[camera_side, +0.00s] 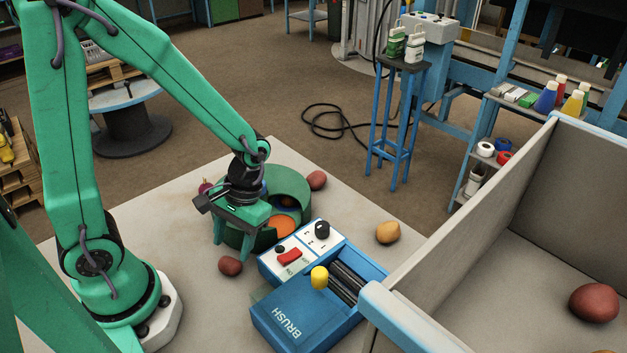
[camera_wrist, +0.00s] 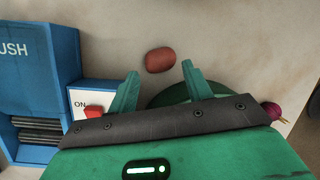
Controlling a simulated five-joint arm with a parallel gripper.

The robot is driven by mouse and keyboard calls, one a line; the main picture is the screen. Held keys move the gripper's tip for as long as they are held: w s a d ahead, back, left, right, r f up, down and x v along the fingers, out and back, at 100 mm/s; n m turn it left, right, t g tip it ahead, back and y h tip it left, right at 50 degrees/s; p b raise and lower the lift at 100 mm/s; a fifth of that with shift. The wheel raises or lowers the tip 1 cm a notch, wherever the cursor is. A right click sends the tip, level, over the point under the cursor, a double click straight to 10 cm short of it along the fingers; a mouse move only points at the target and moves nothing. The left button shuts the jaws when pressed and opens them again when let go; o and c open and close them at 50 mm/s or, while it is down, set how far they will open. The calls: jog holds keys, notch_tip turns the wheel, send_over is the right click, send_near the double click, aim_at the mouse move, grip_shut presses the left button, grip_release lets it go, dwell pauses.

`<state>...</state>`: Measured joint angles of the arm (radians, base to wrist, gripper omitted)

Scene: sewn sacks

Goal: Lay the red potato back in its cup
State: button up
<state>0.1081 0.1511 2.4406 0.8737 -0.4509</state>
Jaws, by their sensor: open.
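A red potato (camera_side: 230,266) lies on the grey tabletop in front of my gripper. In the wrist view this red potato (camera_wrist: 160,60) shows just beyond and between the fingertips. My gripper (camera_side: 233,249) is open and empty, fingers pointing down, low beside the green round holder (camera_side: 294,182). The wrist view shows both fingers of my gripper (camera_wrist: 160,72) apart. My gripper hides part of the holder. Another red potato (camera_side: 317,180) lies behind the holder.
A blue brush machine (camera_side: 290,325) with a red switch and yellow knob stands right of my gripper. A tan potato (camera_side: 388,232) lies beyond it. A purple-red root (camera_wrist: 272,113) lies by the holder. A grey walled bin (camera_side: 470,210) at right holds a large red potato (camera_side: 594,302).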

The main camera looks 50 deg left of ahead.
aim_at(229, 261)
jog(key=shift+x, duration=2.6)
jog(key=shift+w, duration=0.1)
jog(key=c, duration=0.7)
jog(key=shift+r, duration=0.25)
jog(key=shift+r, duration=4.8)
